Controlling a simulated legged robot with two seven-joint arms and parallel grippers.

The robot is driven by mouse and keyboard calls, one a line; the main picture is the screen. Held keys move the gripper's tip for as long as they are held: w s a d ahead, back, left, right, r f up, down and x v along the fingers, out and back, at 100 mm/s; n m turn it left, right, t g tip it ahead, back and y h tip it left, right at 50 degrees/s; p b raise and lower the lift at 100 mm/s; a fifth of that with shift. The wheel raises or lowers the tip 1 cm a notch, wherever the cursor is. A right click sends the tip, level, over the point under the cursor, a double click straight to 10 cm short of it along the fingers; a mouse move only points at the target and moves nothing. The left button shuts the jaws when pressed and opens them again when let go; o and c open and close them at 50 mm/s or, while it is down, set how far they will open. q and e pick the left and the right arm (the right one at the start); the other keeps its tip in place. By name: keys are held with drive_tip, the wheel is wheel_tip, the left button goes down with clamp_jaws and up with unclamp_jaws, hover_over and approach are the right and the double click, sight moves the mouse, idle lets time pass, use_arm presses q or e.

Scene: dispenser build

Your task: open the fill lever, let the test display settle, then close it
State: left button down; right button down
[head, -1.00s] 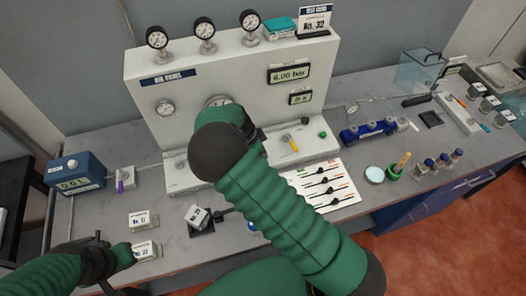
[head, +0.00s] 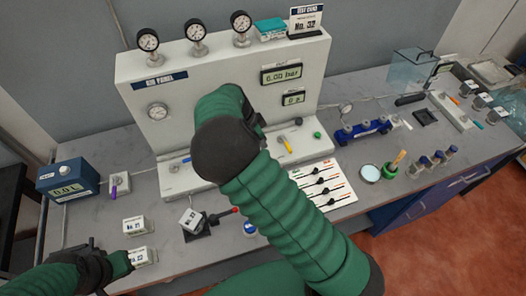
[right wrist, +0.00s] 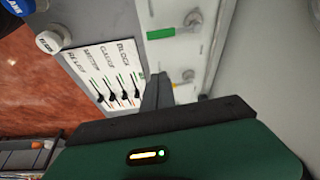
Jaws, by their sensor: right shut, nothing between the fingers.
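The grey-white air panel (head: 215,70) stands at the back of the bench. Its upper display (head: 281,74) appears to read 0.00 bar, with a smaller display (head: 293,98) below. A blue lever (head: 180,161) and a yellow lever (head: 284,143) show on its ledge; I cannot read which is the fill lever. My right forearm hides the ledge between them. In the right wrist view, my right gripper (right wrist: 158,88) is shut and empty, close to the panel; a green lever (right wrist: 160,33) lies beyond its fingertips, apart from them. My left gripper (head: 122,263) is beside a white numbered block (head: 139,256).
A blue box with a display (head: 68,180) stands at the left. A card with several black sliders (head: 321,183) lies in front of the panel. A blue manifold (head: 362,131) and bottles are at the right.

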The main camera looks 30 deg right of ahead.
drive_tip(key=v, duration=0.3)
drive_tip(key=shift+w+a+r, duration=0.1)
drive_tip(key=shift+a+r, duration=0.1)
drive_tip(key=shift+r, duration=0.15)
drive_tip(key=shift+d, duration=0.1)
drive_tip(key=s+a+f+n+t+y+b, duration=0.1)
drive_tip(key=s+a+f+n+y+b, duration=0.1)
drive_tip(key=s+n, duration=0.6)
drive_tip(key=s+a+f+n+t+y+b, duration=0.2)
drive_tip(key=s+a+f+n+b, duration=0.1)
drive_tip(key=s+a+n, duration=0.4)
drive_tip(key=s+n, duration=0.2)
drive_tip(key=n, duration=0.2)
drive_tip(key=shift+s+f, duration=0.25)
drive_tip(key=shift+f, duration=0.15)
drive_tip(key=shift+w+a, duration=0.1)
drive_tip(key=shift+w, duration=0.05)
